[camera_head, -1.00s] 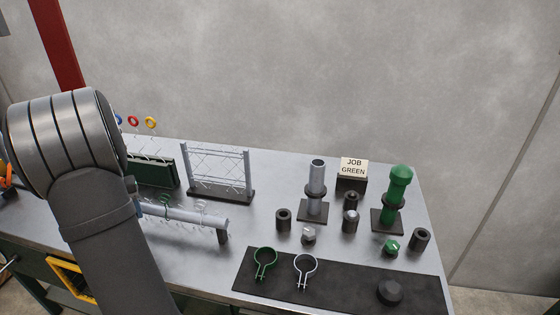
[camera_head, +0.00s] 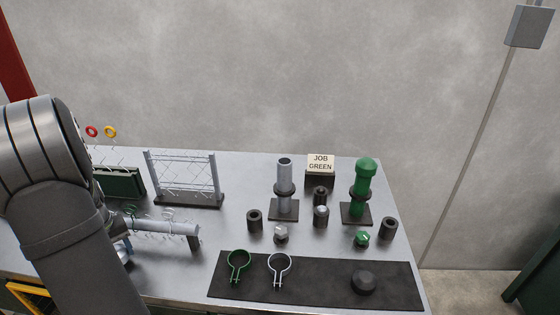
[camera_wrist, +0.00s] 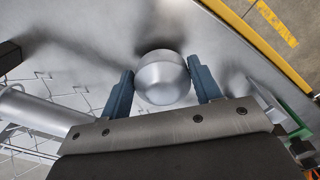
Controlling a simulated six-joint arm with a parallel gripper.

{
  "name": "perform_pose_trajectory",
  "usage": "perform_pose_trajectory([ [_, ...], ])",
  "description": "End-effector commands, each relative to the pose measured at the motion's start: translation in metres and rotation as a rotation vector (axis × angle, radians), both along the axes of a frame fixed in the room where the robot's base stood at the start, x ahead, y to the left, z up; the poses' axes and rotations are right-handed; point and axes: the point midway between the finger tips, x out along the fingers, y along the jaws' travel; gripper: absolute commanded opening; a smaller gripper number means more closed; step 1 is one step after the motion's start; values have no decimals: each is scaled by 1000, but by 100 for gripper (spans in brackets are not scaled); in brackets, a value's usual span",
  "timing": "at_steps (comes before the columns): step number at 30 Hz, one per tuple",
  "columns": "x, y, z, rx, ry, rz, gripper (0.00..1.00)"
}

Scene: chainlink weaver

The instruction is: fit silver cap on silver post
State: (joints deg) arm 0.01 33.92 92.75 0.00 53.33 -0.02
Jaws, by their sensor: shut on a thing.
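The silver cap (camera_wrist: 162,77) is a smooth domed piece between the two blue fingers of my gripper (camera_wrist: 163,88) in the wrist view. My gripper is shut on it. In the head view my arm hides most of the gripper; a bit of blue finger and silver shows at my arm's right edge, by the front left of the bench. The silver post (camera_head: 284,174) stands upright on a dark square base, its top open and bare, with a dark collar round its middle. It is well to the right of my gripper.
A green post with a green cap (camera_head: 366,165) stands right of the silver post. Several dark cylinders and small fittings stand around them. A black mat (camera_head: 320,285) with a green clamp (camera_head: 239,265) and a silver clamp (camera_head: 279,268) lies in front. A mesh panel (camera_head: 183,178) and a rail (camera_head: 165,227) stand left.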

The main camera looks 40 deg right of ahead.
Motion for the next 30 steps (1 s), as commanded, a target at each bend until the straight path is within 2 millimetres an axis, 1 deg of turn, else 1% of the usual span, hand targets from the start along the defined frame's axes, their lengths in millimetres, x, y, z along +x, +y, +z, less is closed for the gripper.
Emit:
perform_pose_trajectory([
  [10, 0, 0, 1, 0, -1, -4, 35],
  [14, 0, -9, 13, 0, -4, -62, 35],
  [17, -2, -24, 33, 0, -6, -173, 35],
  [21, -10, -51, 70, 1, -7, -379, 35],
  [24, -18, -67, 95, 1, -6, -513, 35],
  [29, -31, -89, 130, 1, -5, -701, 35],
  [30, -29, -98, 131, 0, -1, -711, 35],
])
